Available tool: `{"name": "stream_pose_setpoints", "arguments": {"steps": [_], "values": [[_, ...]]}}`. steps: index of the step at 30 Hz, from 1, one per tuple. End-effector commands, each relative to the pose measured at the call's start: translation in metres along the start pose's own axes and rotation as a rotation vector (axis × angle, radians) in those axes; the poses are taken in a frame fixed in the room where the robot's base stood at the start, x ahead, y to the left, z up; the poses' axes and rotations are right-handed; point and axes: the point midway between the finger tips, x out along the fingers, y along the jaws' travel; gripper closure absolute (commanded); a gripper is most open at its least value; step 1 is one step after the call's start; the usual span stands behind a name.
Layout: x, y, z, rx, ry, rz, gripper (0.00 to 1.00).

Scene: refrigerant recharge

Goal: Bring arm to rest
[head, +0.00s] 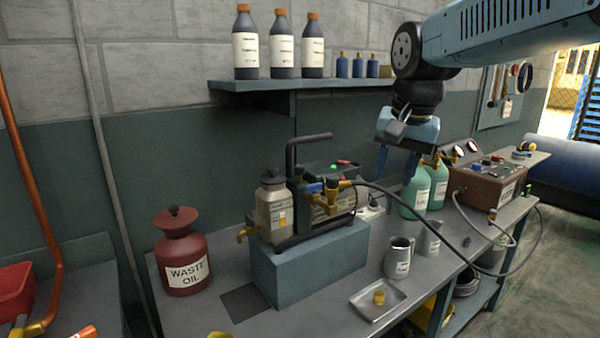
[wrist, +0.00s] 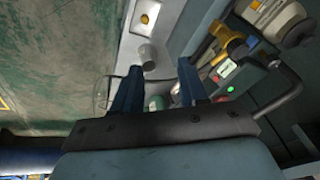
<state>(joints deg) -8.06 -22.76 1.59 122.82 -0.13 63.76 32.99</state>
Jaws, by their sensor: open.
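My gripper (head: 398,165) is at the end of my blue arm, above the back of the workbench. Its two blue fingers are apart with nothing between them. In the wrist view my gripper (wrist: 158,88) points down over the bench, and its fingers are spread. The vacuum pump (head: 330,208) stands on a grey-blue block (head: 310,262) to the left of my gripper. Two green bottles (head: 415,193) stand close to the fingers in the head view; whether they touch cannot be told.
A brown gauge box (head: 487,185) with a hose stands at the right. Metal mugs (head: 398,258) and a tray (head: 361,303) with a brass cap sit at the front. A red waste oil can (head: 184,258) is at the left. A shelf (head: 290,86) holds bottles.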

Motion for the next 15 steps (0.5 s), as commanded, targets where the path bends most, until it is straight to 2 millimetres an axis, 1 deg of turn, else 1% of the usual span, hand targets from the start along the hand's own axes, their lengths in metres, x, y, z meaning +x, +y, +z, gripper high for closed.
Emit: {"name": "stream_pose_setpoints", "arguments": {"steps": [1, 3, 9, 12, 15], "values": [[0.0, 0.014, 0.01, -0.034, 0.022, -0.008, 0.57], [0.003, 0.031, 0.022, -0.092, 0.051, -0.015, 0.57], [0.014, 0.073, 0.057, -0.253, 0.135, -0.022, 0.57], [0.021, 0.088, 0.072, -0.321, 0.17, -0.019, 0.57], [0.027, 0.098, 0.082, -0.372, 0.196, -0.015, 0.57]]}}
